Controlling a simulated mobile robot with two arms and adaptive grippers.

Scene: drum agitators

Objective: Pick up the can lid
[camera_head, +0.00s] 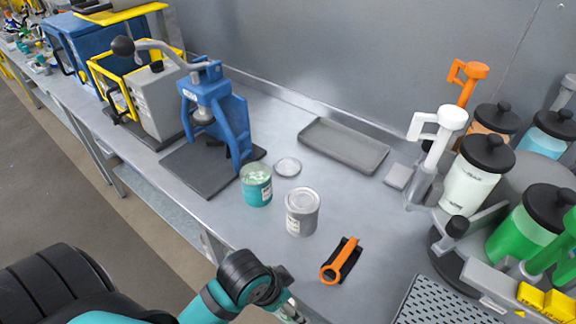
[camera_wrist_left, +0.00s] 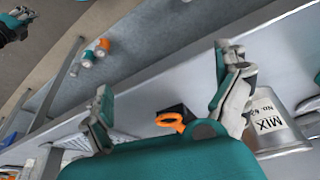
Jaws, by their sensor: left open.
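The can lid (camera_head: 288,167) is a small round silver disc lying flat on the grey bench. It is behind an open teal can (camera_head: 256,190) with pale green contents and a closed grey can (camera_head: 302,216). My left gripper (camera_head: 292,312) is only partly seen at the bottom edge, well in front of the cans and apart from the lid. In the left wrist view, my left gripper (camera_wrist_left: 162,72) has its fingers spread with nothing between them. A grey can marked MIX (camera_wrist_left: 272,125) is beside its right finger; the lid does not show there.
A blue press (camera_head: 225,120) stands left of the lid, and a grey tray (camera_head: 345,146) lies behind it. An orange can opener-like tool (camera_head: 340,262) lies right of the grey can. A paint dispenser carousel (camera_head: 470,195) fills the right side.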

